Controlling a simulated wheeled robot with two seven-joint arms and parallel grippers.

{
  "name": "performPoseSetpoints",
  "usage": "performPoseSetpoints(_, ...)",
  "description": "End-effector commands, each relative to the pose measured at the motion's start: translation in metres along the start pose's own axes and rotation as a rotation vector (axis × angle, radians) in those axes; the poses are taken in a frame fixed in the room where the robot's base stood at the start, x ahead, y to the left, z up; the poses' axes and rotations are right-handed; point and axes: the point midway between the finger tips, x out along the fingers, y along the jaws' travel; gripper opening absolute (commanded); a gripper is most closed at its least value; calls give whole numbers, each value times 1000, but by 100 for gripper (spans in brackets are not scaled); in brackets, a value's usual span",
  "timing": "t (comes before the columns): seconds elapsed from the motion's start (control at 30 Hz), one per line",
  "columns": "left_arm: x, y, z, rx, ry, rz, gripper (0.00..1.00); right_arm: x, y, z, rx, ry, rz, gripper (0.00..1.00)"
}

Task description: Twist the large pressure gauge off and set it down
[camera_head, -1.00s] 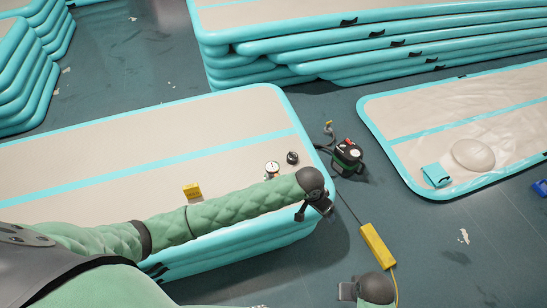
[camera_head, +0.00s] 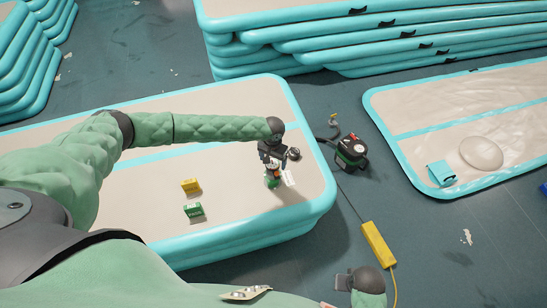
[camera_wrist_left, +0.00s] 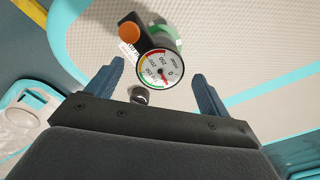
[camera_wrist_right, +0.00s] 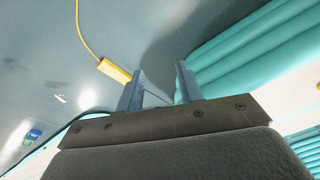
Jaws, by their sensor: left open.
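The large pressure gauge (camera_wrist_left: 160,68) shows its white dial with red and green arcs in the left wrist view. It joins a black body with an orange knob (camera_wrist_left: 129,33); a green part is behind it. In the head view the gauge (camera_head: 271,166) is on the inflated track, largely covered by my left gripper (camera_head: 272,156). My left gripper (camera_wrist_left: 154,82) is open, its fingers apart on either side of the dial, with no contact visible. My right gripper (camera_head: 343,283) is low over the floor; its fingers (camera_wrist_right: 157,85) are parted with nothing seen held.
Yellow (camera_head: 190,186) and green (camera_head: 193,210) boxes stand on the track. A pump (camera_head: 351,152) and yellow power strip (camera_head: 378,243) are on the floor.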

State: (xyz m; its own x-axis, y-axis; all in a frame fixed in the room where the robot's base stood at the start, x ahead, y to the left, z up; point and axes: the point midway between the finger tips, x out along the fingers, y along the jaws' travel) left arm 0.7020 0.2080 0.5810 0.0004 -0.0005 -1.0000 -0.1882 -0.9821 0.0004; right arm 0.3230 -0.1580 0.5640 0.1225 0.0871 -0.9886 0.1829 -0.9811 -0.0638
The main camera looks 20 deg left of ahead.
Motion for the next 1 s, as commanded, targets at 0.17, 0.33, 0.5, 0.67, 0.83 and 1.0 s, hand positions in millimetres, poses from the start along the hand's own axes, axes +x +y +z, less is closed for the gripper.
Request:
performPoseSetpoints(0.17, 20, 0, 0, 1, -1, -2, 80, 16, 2, 3, 0, -3, 3, 36)
performPoseSetpoints(0.33, 44, 0, 0, 0, 0, -2, 80, 34, 4, 7, 0, -7, 5, 36)
performPoseSetpoints(0.5, 62, 0, 0, 1, 0, -2, 80, 46, 5, 11, 0, -8, 7, 36)
performPoseSetpoints(0.67, 70, 0, 0, 2, 1, -1, 80, 53, 6, 12, 0, -6, 7, 36)
performPoseSetpoints(0.83, 72, 0, 0, 2, 1, -1, 80, 56, 6, 15, 0, -10, 7, 36)
performPoseSetpoints(1.0, 71, 0, 0, 2, 1, -1, 69, 55, 6, 14, 0, -8, 7, 36)
